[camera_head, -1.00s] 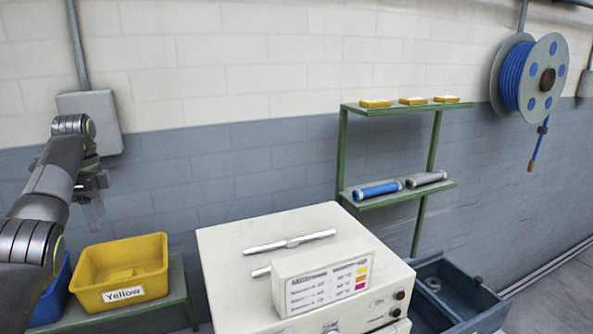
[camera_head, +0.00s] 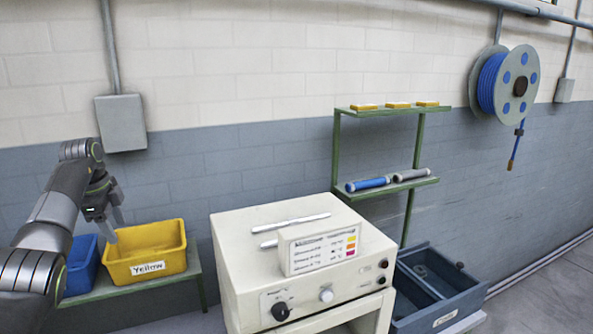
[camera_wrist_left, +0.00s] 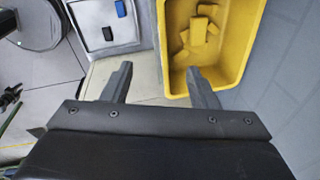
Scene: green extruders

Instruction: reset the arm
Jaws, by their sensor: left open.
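My left gripper (camera_head: 115,218) hangs from the left arm (camera_head: 62,205) at the left of the head view, with its fingers pointing down beside the yellow bin. It is open and empty. In the left wrist view its two fingers (camera_wrist_left: 160,85) are spread wide apart with nothing between them. The yellow bin (camera_head: 150,268), labelled "Yellow", stands on a green bench. In the left wrist view the bin (camera_wrist_left: 178,60) lies past the right finger, with several yellow pieces (camera_wrist_left: 200,35) inside. My right gripper is not in view.
A blue bin (camera_head: 82,265) stands left of the yellow one on the green bench (camera_head: 150,287). A cream machine (camera_head: 240,250) stands at the centre. A green shelf (camera_head: 400,108) holds yellow blocks and two cylinders. An open blue drawer box (camera_head: 450,310) sits at the right.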

